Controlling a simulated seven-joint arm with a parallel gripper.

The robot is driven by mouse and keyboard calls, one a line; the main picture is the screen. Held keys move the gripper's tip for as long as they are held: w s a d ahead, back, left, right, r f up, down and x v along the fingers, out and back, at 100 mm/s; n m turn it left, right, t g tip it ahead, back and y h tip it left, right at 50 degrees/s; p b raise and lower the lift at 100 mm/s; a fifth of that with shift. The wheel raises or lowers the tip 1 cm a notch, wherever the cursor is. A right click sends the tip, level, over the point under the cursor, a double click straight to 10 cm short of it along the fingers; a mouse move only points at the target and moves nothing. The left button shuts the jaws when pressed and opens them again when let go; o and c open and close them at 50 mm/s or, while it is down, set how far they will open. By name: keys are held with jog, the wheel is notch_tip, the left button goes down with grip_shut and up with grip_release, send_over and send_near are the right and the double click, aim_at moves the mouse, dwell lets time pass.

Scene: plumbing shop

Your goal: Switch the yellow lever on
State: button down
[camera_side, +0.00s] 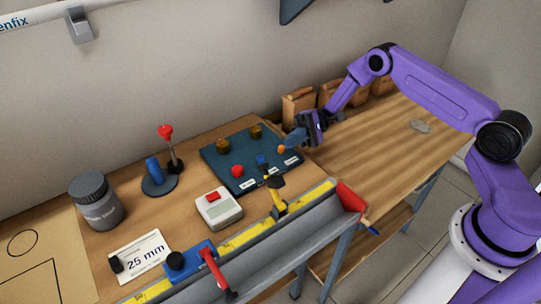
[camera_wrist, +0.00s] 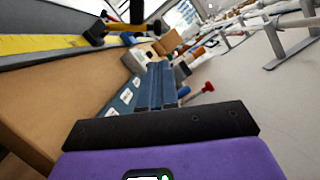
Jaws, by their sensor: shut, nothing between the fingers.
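A yellow lever (camera_side: 276,198) with a dark top stands at the front edge of the bench, beside a long yellow strip. It looks roughly upright with a slight tilt. What seems to be the same lever shows at the upper left of the wrist view (camera_wrist: 97,32). My gripper (camera_side: 297,139) is above the right end of the dark blue board, behind and to the right of the lever and apart from it. Its fingers (camera_wrist: 155,85) are shut and empty. I cannot tell from these views which lever position is on.
The dark blue board (camera_side: 212,160) carries several coloured knobs. A white box with a red button (camera_side: 218,208), a blue lever (camera_side: 154,171), a red-knobbed lever (camera_side: 168,145) and a grey jar (camera_side: 97,205) stand to the left.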

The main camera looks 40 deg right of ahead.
jog(key=x, duration=1)
jog(key=shift+s+r, duration=0.1)
dwell(0.3)
jog(key=shift+s+r+n, duration=0.15)
jog(key=shift+r+n, duration=0.05)
jog(key=shift+n, duration=0.2)
jog(key=shift+s+r, duration=0.15)
jog(key=s+r+n+t+h, duration=0.1)
jog(key=s+r+n+h, duration=0.3)
jog(key=s+n, duration=0.7)
jog(key=shift+s+f+n+t, duration=0.2)
jog(key=shift+s+f+n, duration=0.25)
jog(key=shift+s+f, duration=1.3)
jog(key=shift+s+f+n+t, duration=0.3)
jog(key=shift+s+f, duration=0.85)
jog(key=shift+f, duration=1.25)
jog(key=shift+s+f+n+t, duration=0.1)
jog(key=shift+s+f+n, duration=0.45)
jog(key=shift+s+f, duration=1.2)
